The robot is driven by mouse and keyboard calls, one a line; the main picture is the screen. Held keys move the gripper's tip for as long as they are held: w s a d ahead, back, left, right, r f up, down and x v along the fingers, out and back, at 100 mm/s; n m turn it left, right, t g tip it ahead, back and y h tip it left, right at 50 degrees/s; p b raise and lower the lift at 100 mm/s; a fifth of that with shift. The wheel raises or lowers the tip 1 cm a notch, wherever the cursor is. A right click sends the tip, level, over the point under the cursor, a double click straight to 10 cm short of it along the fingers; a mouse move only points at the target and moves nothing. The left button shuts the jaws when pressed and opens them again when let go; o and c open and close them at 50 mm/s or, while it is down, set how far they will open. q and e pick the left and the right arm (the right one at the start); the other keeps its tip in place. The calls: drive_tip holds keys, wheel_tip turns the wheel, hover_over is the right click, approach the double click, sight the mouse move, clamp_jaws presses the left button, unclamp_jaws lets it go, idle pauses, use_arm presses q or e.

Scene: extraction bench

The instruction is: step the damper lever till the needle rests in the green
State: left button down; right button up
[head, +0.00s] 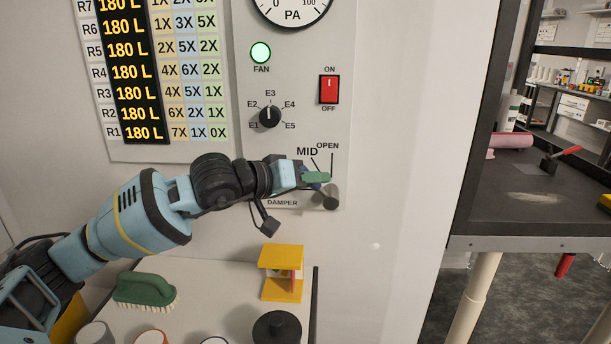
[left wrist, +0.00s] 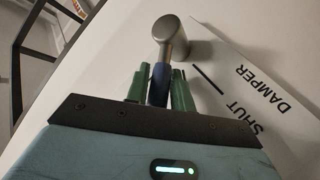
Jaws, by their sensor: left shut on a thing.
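The damper lever has a grey hub (head: 331,198) at the lower right of the grey control panel (head: 300,140). In the left wrist view its grey end (left wrist: 172,38) shows above a dark blue grip (left wrist: 160,84). My left gripper (head: 316,178) is shut on that grip, with green fingers on either side. It hides part of the lever and the scale left of the MID mark. The lever seems to lean left of MID. The gauge (head: 292,12) is cut off by the top edge; its needle and green band are not visible. My right gripper is out of view.
The panel also has a lit green FAN lamp (head: 260,52), a selector knob (head: 270,117) and a red switch (head: 329,89). Below lie a green brush (head: 145,289), a yellow holder (head: 282,272) and a dark round object (head: 277,328). A dark bench (head: 540,215) stands at right.

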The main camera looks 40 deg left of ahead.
use_arm(q)
drive_tip(key=shift+w+d+r+m+g+y+p, duration=0.1)
drive_tip(key=shift+d+r+m+g+y+p, duration=0.15)
drive_tip(key=shift+r+p, duration=0.3)
drive_tip(key=shift+w+d+m+g+y, duration=0.1)
drive_tip(key=shift+m+g+y, duration=0.15)
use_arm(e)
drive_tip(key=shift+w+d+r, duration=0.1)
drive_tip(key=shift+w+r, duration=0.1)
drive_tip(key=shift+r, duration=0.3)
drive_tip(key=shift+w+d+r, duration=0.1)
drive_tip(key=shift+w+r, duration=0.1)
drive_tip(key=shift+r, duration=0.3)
use_arm(q)
drive_tip(key=shift+f+p, duration=0.1)
drive_tip(key=shift+p, duration=0.2)
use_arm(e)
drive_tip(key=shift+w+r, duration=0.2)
use_arm(q)
drive_tip(key=c, duration=1.5)
unclamp_jaws()
drive_tip(key=shift+w+g, duration=0.1)
drive_tip(key=shift+g, duration=0.2)
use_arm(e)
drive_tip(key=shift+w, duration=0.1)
